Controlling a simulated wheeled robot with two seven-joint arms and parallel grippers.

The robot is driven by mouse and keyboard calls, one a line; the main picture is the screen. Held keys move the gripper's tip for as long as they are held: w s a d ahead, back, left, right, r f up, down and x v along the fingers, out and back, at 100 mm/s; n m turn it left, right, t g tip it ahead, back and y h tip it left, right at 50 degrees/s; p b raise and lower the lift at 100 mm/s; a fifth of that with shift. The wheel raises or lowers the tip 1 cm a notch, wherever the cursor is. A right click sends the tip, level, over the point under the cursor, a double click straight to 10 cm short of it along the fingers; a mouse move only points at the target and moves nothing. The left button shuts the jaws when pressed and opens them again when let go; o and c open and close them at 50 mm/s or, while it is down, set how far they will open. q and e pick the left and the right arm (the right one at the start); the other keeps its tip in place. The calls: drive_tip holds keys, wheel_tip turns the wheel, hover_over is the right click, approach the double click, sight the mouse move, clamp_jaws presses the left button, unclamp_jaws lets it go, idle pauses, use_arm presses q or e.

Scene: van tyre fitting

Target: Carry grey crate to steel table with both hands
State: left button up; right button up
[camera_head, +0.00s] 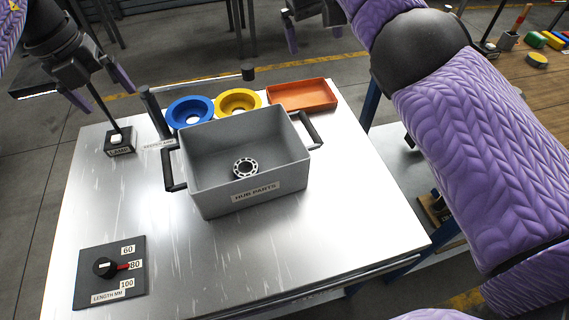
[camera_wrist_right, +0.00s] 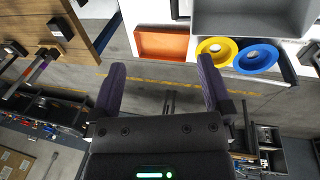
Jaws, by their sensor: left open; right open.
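The grey crate (camera_head: 250,196), labelled "HUB PARTS", stands upright on the steel table (camera_head: 190,255). It has a black handle on its left (camera_head: 174,168) and right (camera_head: 311,131) sides, and a metal ring part (camera_head: 245,167) lies inside. My left gripper (camera_head: 110,99) is open and empty at the upper left, apart from the left handle. My right gripper (camera_head: 316,42) is open and empty past the table's far edge, apart from the right handle. In the right wrist view, my right gripper (camera_wrist_right: 158,78) has nothing between its fingers; part of the crate (camera_wrist_right: 255,20) shows at the top.
Blue (camera_head: 190,104) and yellow (camera_head: 238,94) rings and an orange tray (camera_head: 303,95) lie behind the crate. A black post (camera_head: 155,112) with a bar stands at its back left. A lamp switch (camera_head: 119,142) and length dial (camera_head: 110,270) are at left. The table's front right is clear.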

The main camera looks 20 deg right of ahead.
idle(0.3)
drive_tip(key=shift+d+p, duration=0.6)
drive_tip(key=w+d+p+v, duration=0.1)
drive_tip(key=d+p+v, duration=0.1)
drive_tip(key=p+v, duration=0.9)
drive_tip(key=p, duration=0.4)
drive_tip(key=shift+r+p, duration=0.15)
drive_tip(key=shift+p, duration=0.2)
drive_tip(key=shift+s, duration=0.1)
